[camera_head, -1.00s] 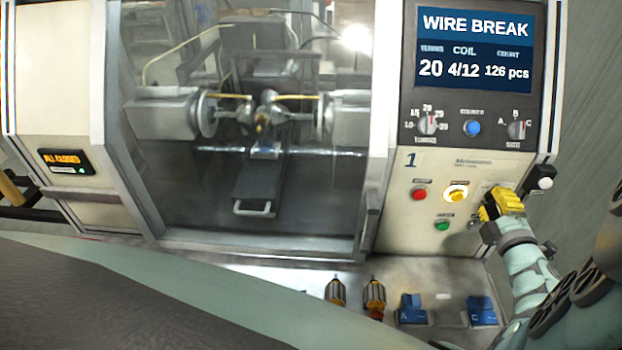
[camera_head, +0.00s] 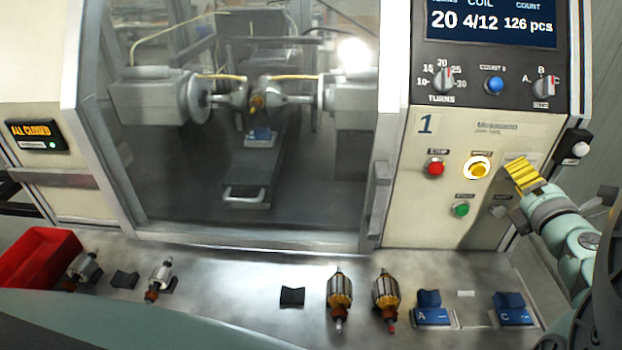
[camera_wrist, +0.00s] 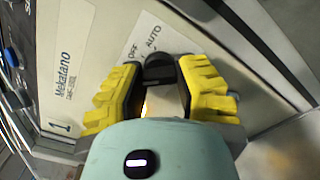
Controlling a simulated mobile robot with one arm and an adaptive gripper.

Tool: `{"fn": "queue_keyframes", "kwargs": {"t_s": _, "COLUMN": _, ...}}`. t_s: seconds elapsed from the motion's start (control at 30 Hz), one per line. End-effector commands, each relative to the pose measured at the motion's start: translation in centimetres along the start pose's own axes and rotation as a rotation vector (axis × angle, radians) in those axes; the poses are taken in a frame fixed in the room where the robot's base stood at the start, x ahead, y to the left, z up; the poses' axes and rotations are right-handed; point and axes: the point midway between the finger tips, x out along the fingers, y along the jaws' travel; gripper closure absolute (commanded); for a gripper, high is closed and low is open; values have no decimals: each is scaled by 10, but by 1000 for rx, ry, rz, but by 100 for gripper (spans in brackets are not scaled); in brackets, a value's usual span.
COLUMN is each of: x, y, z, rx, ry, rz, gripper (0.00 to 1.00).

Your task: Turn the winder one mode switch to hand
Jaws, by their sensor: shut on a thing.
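The mode switch is a black knob (camera_wrist: 159,69) on winder one's cream panel (camera_wrist: 95,30). It sits below a white label reading OFF and AUTO (camera_wrist: 146,45) in the wrist view; no HAND marking shows. My gripper (camera_wrist: 160,85) has its yellow ridged fingers on both sides of the knob and is shut on it. I cannot tell which position the knob points to. In the head view my gripper (camera_head: 520,172) is against the panel's lower right, right of the lit yellow button (camera_head: 478,169), and hides the switch.
Close by are a red button (camera_head: 436,168), a green button (camera_head: 461,210) and a white-tipped black box (camera_head: 574,148). Armatures (camera_head: 340,291), blue blocks (camera_head: 431,309) and a red bin (camera_head: 38,262) stand on the metal bench (camera_head: 220,300). The screen reads 20, 4/12, 126 pcs.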

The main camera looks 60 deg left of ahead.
Motion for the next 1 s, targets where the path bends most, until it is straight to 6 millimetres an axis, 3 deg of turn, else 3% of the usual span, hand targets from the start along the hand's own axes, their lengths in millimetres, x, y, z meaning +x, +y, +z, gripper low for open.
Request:
{"fn": "queue_keyframes", "kwargs": {"t_s": 0.73, "x": 1, "y": 1, "z": -1, "rx": -83, "ry": 3, "rz": 3, "gripper": 100}}
{"fn": "queue_keyframes", "kwargs": {"t_s": 0.77, "x": 1, "y": 1, "z": -1, "rx": -83, "ry": 3, "rz": 3, "gripper": 64}}
{"fn": "queue_keyframes", "kwargs": {"t_s": 1.0, "x": 0, "y": 0, "z": -1, "rx": -82, "ry": 2, "rz": 1, "gripper": 39}}
